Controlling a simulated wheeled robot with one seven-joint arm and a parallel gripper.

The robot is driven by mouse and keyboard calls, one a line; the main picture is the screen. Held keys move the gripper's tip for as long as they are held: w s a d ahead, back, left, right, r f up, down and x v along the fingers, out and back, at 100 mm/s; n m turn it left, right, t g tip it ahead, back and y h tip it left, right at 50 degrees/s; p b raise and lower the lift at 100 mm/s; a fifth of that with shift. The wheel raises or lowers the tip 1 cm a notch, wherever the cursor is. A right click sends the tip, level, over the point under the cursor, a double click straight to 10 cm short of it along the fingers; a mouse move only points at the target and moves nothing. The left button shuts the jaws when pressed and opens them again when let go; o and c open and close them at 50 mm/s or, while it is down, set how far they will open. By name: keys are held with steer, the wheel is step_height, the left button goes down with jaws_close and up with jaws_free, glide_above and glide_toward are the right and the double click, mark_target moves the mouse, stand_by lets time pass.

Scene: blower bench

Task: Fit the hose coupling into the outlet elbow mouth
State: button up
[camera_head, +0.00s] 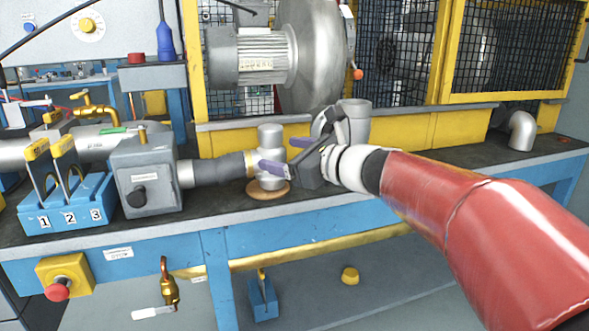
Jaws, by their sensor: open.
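A dark hose (215,171) with a tan cuff runs from a grey box (147,180) to beside the metal piece. A blower (262,55) and a yellow mesh guard (470,97) stand behind. A metal elbow (522,130) is at the far right. The dark bench top (455,155) has free room there.

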mark_target(266, 132)
steer(key=w+m, duration=0.1)
steer(key=w+d+r+m+t, duration=0.1)
steer(key=shift+w+d+m, duration=0.1)
steer(key=shift+w+m, duration=0.2)
steer(key=shift+w+r+m+t, duration=0.25)
steer(key=shift+m+t, duration=0.05)
steer(key=x, duration=0.5)
steer(key=p+x, duration=0.1)
steer(key=x, duration=0.1)
steer(key=shift+a+r, duration=0.25)
steer(key=shift+a, duration=0.2)
steer(key=shift+s, duration=0.1)
jaws_close()
